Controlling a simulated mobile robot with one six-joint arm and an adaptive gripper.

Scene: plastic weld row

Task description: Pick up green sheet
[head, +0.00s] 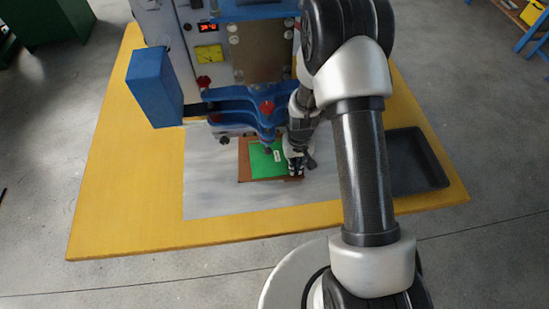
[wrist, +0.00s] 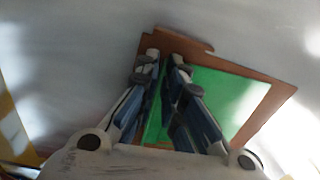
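The green sheet (head: 264,163) lies flat on a brown board (head: 245,172) on the grey mat, below the blue machine's front. It has a small white label. In the wrist view the green sheet (wrist: 232,98) shows right of my fingers, with green also between and left of them. My gripper (head: 296,168) is at the sheet's right side in the head view. In the wrist view the fingertips of my gripper (wrist: 166,60) are close together with a narrow gap, near the brown board's (wrist: 274,92) edge. Whether they pinch anything in that gap is unclear.
The blue and grey machine (head: 240,95) stands behind, its blue bracket overhanging the sheet. A blue box (head: 154,86) sticks out at left. A dark tray (head: 415,165) is at right on the yellow table (head: 130,190). The grey mat (head: 215,198) is clear in front.

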